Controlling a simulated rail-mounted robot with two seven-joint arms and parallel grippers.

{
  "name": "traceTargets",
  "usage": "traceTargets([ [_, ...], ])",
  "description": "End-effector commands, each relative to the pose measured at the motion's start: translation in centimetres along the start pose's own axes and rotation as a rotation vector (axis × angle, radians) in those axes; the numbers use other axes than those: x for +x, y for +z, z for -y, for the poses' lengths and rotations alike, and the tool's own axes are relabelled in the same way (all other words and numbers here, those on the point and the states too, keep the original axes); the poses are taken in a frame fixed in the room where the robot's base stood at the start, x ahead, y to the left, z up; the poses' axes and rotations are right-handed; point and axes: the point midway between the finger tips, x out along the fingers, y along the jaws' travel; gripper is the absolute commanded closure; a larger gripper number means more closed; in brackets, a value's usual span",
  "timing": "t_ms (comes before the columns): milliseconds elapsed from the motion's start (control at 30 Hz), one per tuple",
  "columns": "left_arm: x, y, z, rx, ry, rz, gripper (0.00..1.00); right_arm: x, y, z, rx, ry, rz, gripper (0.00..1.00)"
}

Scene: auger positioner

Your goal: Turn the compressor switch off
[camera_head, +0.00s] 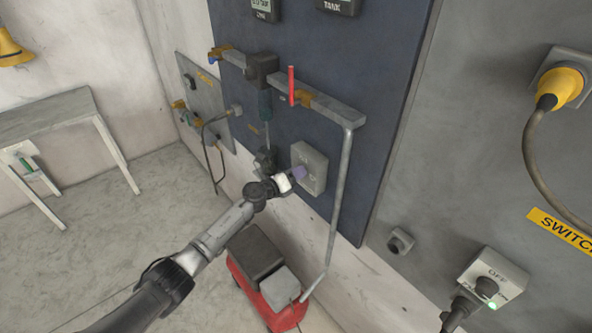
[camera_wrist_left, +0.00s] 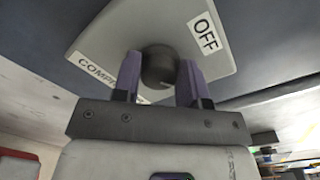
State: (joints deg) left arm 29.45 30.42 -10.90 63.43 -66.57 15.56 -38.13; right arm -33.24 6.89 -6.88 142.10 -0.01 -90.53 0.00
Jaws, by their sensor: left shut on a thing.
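The compressor switch is a pale grey box (camera_head: 312,167) low on the dark blue wall panel. In the left wrist view its plate (camera_wrist_left: 105,42) carries a label that starts "COMP", partly hidden by a finger, and an "OFF" label (camera_wrist_left: 205,35). Its dark round knob (camera_wrist_left: 159,64) stands between the two purple fingers of my left gripper (camera_wrist_left: 160,82). The gripper is shut on the knob. In the head view my left gripper (camera_head: 299,173) reaches the front of the box. Which way the knob points cannot be told. My right gripper is not in view.
A grey pipe (camera_head: 341,190) runs down just right of the switch. A red lever (camera_head: 291,85) sticks out above. A red and grey unit (camera_head: 270,270) stands on the floor below my arm. Another switch box (camera_head: 493,279) is on the grey panel at right.

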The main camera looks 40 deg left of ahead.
Motion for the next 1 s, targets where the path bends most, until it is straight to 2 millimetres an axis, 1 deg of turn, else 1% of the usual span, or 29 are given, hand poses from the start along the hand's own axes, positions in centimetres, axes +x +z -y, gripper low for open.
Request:
traceTargets([
  [33,-0.1,0.1,-0.1,-0.046,0.006,-0.002,0.84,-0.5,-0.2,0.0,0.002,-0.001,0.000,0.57],
  [100,-0.1,0.1,-0.1,-0.112,0.006,-0.005,0.84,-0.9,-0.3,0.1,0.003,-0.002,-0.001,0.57],
  [600,-0.1,0.0,-0.3,-0.580,0.011,-0.019,0.85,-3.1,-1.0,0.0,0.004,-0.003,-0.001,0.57],
  [800,-0.1,-0.1,-0.4,-0.739,0.013,-0.024,0.85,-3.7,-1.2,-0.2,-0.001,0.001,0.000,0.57],
  [1000,-0.1,-0.1,-0.5,-0.859,0.013,-0.027,0.85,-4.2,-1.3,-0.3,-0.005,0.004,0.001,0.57],
])
